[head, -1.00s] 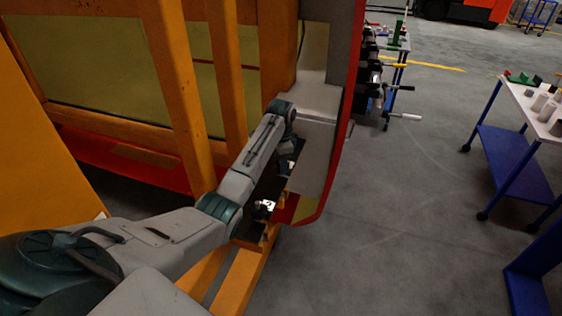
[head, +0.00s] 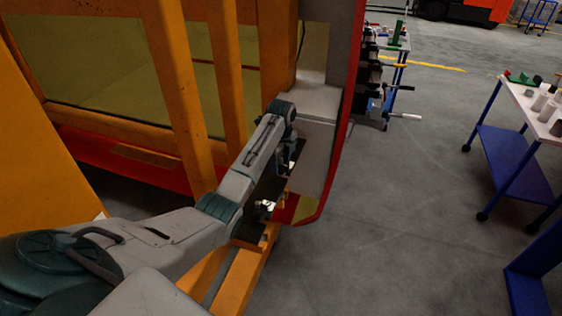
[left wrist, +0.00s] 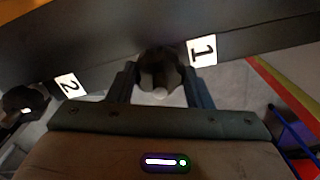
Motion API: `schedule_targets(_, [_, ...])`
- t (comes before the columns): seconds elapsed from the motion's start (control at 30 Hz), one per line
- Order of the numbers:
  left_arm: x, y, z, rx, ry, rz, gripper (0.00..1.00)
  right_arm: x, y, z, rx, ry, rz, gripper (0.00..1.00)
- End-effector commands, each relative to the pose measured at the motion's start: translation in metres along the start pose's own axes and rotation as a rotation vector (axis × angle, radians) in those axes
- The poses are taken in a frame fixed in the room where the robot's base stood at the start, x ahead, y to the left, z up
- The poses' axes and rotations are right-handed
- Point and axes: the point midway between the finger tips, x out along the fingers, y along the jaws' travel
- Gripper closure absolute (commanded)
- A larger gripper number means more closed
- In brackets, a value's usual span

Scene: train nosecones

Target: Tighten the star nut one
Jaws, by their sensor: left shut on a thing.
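In the left wrist view, a dark star nut (left wrist: 160,72) with a pale stud end sits beside the label "1" (left wrist: 202,50) on a dark bar (left wrist: 120,50). My left gripper (left wrist: 160,82) has one finger on each side of this nut and is shut on it. A second dark star nut (left wrist: 22,102) shows at the left edge, near the label "2" (left wrist: 68,86). In the head view, my left gripper (head: 283,172) is low inside the orange frame, small and partly hidden by my arm. My right gripper is in neither view.
Orange posts (head: 176,80) of the frame stand close to my left arm. A grey and red nosecone edge (head: 345,130) is just right of the gripper. A white-topped blue cart (head: 515,150) stands at the right. The grey floor (head: 400,210) between is clear.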

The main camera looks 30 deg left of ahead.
Motion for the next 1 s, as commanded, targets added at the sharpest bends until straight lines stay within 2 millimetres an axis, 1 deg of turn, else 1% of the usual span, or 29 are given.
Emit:
schedule_targets(0.7, [0.0018, 0.0006, -0.0012, 0.675, 0.004, 0.002, 0.77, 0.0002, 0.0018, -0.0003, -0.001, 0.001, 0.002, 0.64])
schedule_targets(1.0, [0.0022, 0.0009, -0.0011, 0.897, 0.004, 0.002, 0.77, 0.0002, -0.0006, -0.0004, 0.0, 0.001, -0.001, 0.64])
